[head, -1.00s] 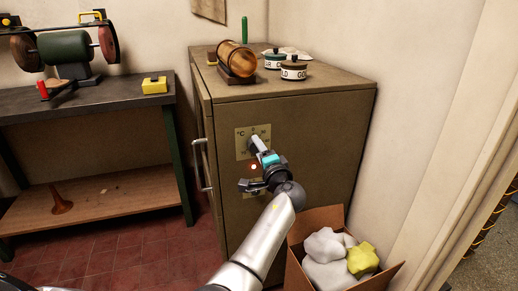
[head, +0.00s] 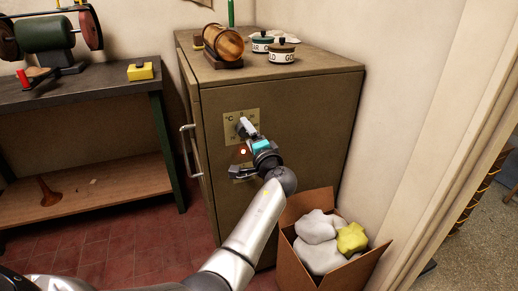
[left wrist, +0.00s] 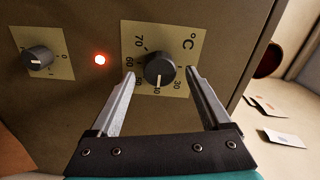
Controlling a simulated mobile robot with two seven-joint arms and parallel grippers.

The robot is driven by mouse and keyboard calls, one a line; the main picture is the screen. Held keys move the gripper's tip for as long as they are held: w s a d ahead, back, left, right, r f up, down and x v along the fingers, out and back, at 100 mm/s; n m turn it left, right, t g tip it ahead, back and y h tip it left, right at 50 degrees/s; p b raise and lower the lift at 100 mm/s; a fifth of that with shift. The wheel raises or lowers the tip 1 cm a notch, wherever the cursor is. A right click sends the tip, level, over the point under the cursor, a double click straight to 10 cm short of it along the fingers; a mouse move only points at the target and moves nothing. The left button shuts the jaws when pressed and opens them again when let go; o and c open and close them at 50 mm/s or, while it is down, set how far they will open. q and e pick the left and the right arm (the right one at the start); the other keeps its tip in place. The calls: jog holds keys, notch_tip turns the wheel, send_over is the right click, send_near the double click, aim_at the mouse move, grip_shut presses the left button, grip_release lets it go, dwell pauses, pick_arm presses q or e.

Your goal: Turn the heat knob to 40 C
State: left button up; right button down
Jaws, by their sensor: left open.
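The heat knob (left wrist: 160,70) is a dark round knob on a pale °C plate (left wrist: 185,60) on the front of the brown cabinet. The plate appears turned sideways in the left wrist view. The knob's pale mark points toward the bottom of that view, at a number partly hidden by the knob, so I cannot read it surely; 30 stands to its right and 70 at upper left. My left gripper (left wrist: 160,74) is open, with one finger on each side of the knob and visible gaps. It also shows in the head view (head: 246,132). My right gripper is not in view.
A lit red lamp (left wrist: 100,59) and a second knob (left wrist: 38,60) lie beside the plate. The cabinet (head: 300,130) has a handle (head: 190,150) at left. A cardboard box (head: 305,275) of rags stands at right. A workbench (head: 90,100) is at left.

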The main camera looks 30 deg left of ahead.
pick_arm(q)
jog(key=p+v, duration=0.3)
jog(key=v, duration=1.1)
jog(key=shift+s+d, duration=0.15)
jog(key=shift+d, duration=0.05)
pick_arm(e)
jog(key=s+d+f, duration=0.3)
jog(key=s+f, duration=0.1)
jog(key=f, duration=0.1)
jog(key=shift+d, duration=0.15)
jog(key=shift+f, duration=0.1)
